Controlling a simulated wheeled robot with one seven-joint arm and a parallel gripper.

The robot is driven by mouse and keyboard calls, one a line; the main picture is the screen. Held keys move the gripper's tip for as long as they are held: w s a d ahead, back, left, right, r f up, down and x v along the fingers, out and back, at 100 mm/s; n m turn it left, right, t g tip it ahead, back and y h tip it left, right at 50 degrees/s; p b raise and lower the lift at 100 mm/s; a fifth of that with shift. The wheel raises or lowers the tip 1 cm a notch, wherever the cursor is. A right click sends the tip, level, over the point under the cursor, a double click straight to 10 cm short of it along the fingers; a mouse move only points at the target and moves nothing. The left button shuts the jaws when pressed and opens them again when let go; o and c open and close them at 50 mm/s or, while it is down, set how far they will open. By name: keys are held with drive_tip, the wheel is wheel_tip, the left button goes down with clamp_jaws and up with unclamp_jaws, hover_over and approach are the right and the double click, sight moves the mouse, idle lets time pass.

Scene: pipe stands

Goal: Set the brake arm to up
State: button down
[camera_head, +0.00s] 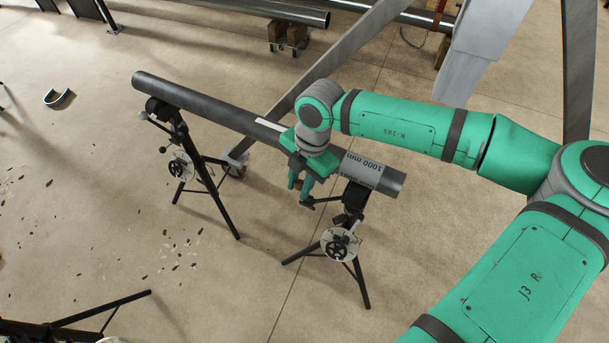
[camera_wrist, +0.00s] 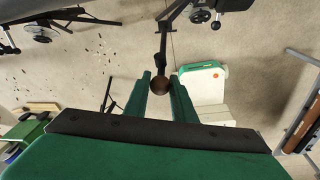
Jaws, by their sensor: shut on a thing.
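The brake arm shows in the wrist view as a thin dark rod (camera_wrist: 163,48) ending in a round brown knob (camera_wrist: 160,84). My gripper (camera_wrist: 160,90) has its green fingers on both sides of the knob and is shut on it. In the head view my gripper (camera_head: 301,192) is beside the head of the right-hand pipe stand (camera_head: 350,216), just under the pipe's near side. The dark pipe (camera_head: 215,108) lies across this stand and the left-hand stand (camera_head: 183,135).
The stands' splayed tripod legs and handwheels (camera_head: 340,243) are close below. A grey metal beam (camera_head: 345,55) runs behind the pipe. More pipes (camera_head: 255,10) lie at the back. A curved piece (camera_head: 60,98) is on the floor at left. Open floor surrounds the stands.

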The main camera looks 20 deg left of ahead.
drive_tip(key=shift+s+f, duration=0.25)
drive_tip(key=shift+s, duration=0.25)
drive_tip(key=c, duration=1.5)
unclamp_jaws()
drive_tip(key=shift+w, duration=0.1)
drive_tip(key=shift+r, duration=0.1)
drive_tip(key=shift+w+r, duration=0.15)
drive_tip(key=shift+r, duration=0.05)
drive_tip(key=r, duration=0.3)
drive_tip(key=d+r, duration=0.1)
drive_tip(key=r, duration=0.2)
drive_tip(key=w+r, duration=0.1)
drive_tip(key=r, duration=0.3)
drive_tip(key=shift+d, duration=0.25)
drive_tip(key=shift+a, duration=0.1)
